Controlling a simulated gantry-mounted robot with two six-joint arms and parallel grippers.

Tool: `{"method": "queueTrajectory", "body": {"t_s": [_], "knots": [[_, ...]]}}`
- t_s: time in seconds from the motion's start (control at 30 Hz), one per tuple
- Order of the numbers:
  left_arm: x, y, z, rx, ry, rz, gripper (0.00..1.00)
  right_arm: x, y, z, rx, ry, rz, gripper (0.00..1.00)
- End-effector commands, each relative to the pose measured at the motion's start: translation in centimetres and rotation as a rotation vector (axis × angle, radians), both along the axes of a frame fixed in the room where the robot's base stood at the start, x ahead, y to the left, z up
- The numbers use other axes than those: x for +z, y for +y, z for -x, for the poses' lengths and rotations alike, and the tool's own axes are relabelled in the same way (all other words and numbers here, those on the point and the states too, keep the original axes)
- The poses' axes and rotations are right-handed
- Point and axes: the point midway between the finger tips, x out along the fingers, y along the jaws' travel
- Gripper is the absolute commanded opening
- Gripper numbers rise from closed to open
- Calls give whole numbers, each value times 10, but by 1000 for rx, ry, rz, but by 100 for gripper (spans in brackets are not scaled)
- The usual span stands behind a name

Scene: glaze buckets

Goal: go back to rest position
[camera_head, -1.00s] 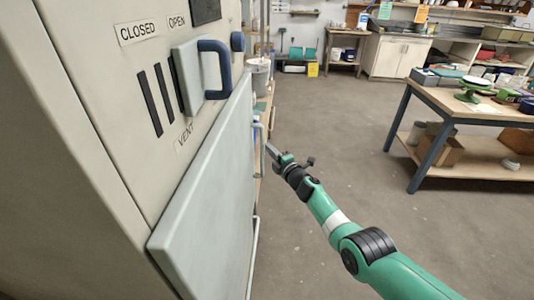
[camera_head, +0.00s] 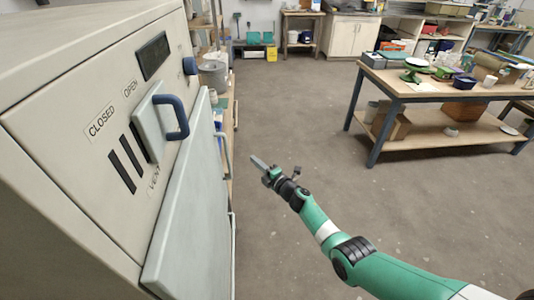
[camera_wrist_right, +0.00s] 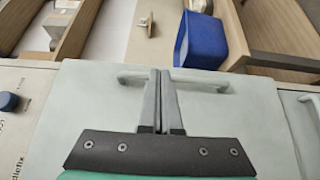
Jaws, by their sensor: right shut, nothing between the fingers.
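My right gripper (camera_head: 258,163) reaches in from the lower right in the head view, on a green arm, with its tip to the right of the kiln-like cabinet's door handle. In the right wrist view the gripper (camera_wrist_right: 160,75) is shut, its two grey fingers together with nothing between them. Behind the fingers lies a pale door (camera_wrist_right: 95,95) with a light bar handle (camera_wrist_right: 215,83). Whether the fingers touch the handle cannot be told from the wrist view, but in the head view they are apart. My left gripper is not in view.
The beige cabinet (camera_head: 60,110) fills the left, with a blue-handled vent slider (camera_head: 172,118) and a pale door (camera_head: 188,225). A workbench (camera_head: 420,90) with pots stands at the right. A blue bin (camera_wrist_right: 200,40) shows in the wrist view. The floor between is open.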

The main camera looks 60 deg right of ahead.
Motion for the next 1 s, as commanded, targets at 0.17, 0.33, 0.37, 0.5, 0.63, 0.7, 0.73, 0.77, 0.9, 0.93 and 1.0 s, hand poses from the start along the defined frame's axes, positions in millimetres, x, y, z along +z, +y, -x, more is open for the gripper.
{"method": "queueTrajectory", "body": {"t_s": [0.17, 0.33, 0.37, 0.5, 0.63, 0.7, 0.73, 0.77, 0.9, 0.93, 1.0], "knots": [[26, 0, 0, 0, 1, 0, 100, 2, -2, 32, -4, 4, -1, 0], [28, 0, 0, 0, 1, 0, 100, -2, -2, 40, -2, 2, -1, 0], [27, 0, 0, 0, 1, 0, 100, -2, -2, 40, -2, 2, -1, 0], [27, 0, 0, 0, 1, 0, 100, -2, -2, 40, -3, 2, -1, 0], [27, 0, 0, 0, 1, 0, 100, -2, -2, 40, -3, 2, -1, 0], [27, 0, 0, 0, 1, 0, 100, 1, -2, 38, -4, -4, -2, 0], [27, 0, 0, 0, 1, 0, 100, 5, -2, 37, -6, -12, -2, 0], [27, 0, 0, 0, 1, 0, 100, 12, -3, 34, -11, -27, -4, 0], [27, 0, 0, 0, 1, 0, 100, 82, 3, 12, -38, -177, -37, 0], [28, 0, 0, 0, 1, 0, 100, 105, 6, 6, -44, -226, -55, 0], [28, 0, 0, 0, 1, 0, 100, 164, 19, -5, -46, -360, -117, 0]]}}
